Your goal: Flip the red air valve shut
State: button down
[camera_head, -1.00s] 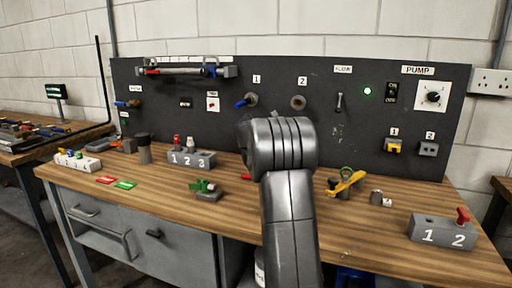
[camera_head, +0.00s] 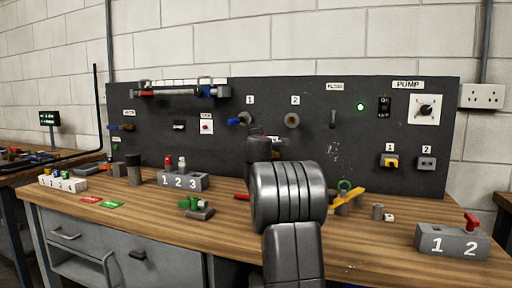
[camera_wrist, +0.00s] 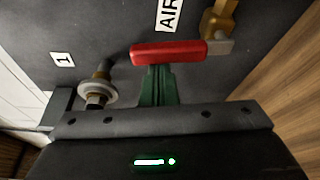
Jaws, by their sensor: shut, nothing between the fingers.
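The red air valve handle (camera_wrist: 168,52) shows in the wrist view as a long bar lying across the picture, beside the AIR label (camera_wrist: 170,12). Its right end meets a grey stub and a brass fitting (camera_wrist: 218,22) on the dark panel. My gripper (camera_wrist: 159,72) is shut and empty, its green fingers together. Their tips are right at the red handle and partly hidden by it; I cannot tell whether they touch. In the head view my arm hides the valve handle and the fingertips.
A metal fitting (camera_wrist: 98,85) projects from the panel left of my fingers, near a label 1. In the head view, a blue-handled valve (camera_head: 238,121) is on the panel (camera_head: 360,150). The numbered blocks (camera_head: 182,181) (camera_head: 451,243) and a yellow-handled part (camera_head: 345,200) stand on the bench.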

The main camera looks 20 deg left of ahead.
jog(key=shift+d+r, duration=0.15)
jog(key=shift+d, duration=0.55)
dwell(0.4)
jog(key=shift+a+b, duration=0.1)
jog(key=shift+b, duration=0.2)
